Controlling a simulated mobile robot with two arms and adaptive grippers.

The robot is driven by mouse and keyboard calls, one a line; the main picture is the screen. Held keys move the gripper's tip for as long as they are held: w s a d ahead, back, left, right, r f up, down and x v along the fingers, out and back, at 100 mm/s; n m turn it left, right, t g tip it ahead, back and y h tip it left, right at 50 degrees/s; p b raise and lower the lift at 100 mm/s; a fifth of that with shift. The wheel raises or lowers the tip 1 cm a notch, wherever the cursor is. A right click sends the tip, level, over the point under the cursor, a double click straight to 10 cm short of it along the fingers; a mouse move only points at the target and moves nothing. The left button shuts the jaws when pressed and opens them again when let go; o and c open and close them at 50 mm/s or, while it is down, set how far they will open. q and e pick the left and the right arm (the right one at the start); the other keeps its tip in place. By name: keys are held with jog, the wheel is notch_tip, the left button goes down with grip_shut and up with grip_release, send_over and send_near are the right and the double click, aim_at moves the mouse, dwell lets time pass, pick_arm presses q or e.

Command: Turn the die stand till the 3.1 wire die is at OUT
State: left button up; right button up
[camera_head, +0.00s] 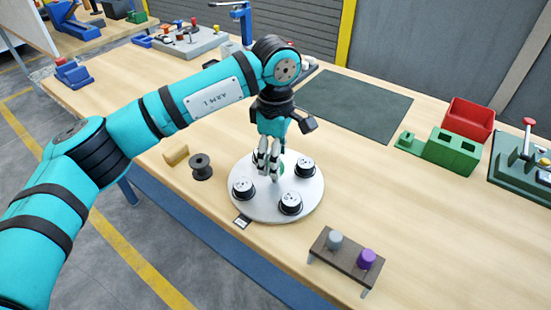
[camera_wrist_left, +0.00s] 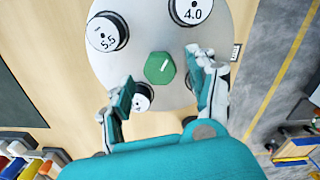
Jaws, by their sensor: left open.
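The die stand (camera_head: 262,211) is a round pale disc on the bench, with black dies with white labelled tops around a green hexagonal knob (camera_wrist_left: 160,68). In the left wrist view the 5.5 die (camera_wrist_left: 106,32) is upper left and the 4.0 die (camera_wrist_left: 191,10) at the top. Another die (camera_wrist_left: 143,97) is partly covered by a finger, its number unreadable. I cannot tell which die is 3.1.
A black spool (camera_head: 201,167) and a tan block (camera_head: 175,155) lie left of the disc. A small dark rack (camera_head: 345,262) with a grey and a purple knob stands front right. A dark mat (camera_head: 355,105), green blocks (camera_head: 452,152) and a red bin (camera_head: 468,119) are behind and right.

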pick_arm(q)
jog(key=shift+f, duration=0.95)
jog(key=shift+c, duration=0.2)
grip_shut()
